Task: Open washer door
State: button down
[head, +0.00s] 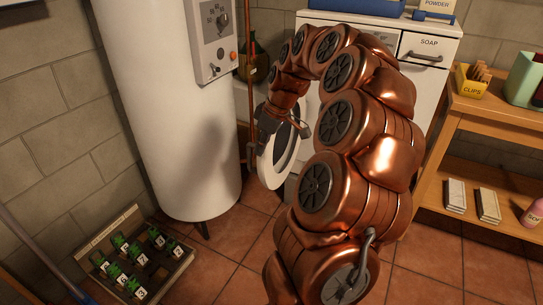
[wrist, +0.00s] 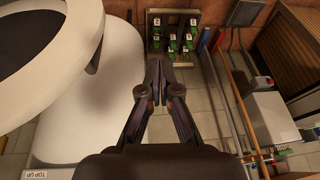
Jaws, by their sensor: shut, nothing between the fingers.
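The white washer (head: 422,75) stands against the back wall, with a soap drawer (head: 426,50) at its upper right. Its round white door (head: 272,172) with dark glass stands swung out from the front, seen at a steep angle. My arm hides most of the washer front and the door opening. In the wrist view the door's white rim (wrist: 82,22) fills the upper left. My gripper (head: 263,128) is beside the door's upper part; I cannot tell whether it touches. In the wrist view my gripper (wrist: 156,82) is shut and empty, with the rim to its left.
A tall white tank (head: 170,110) with a control panel stands left of the door, close to my gripper. A crate (head: 172,272) of numbered green items lies on the floor at lower left. A wooden shelf (head: 500,108) stands right. Tiled floor shows between.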

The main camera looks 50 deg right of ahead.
jog(key=s+d+f+t, duration=0.1)
jog(key=s+d+f, duration=0.15)
jog(key=d, duration=0.85)
send_over(266, 167)
jog(key=s, duration=0.2)
jog(key=shift+h, duration=0.3)
jog(key=shift+s+d+f, duration=0.1)
jog(key=shift+d+f, duration=0.05)
jog(key=shift+f, duration=1.95)
jog(key=shift+d+f, duration=0.1)
jog(key=shift+f, duration=1.95)
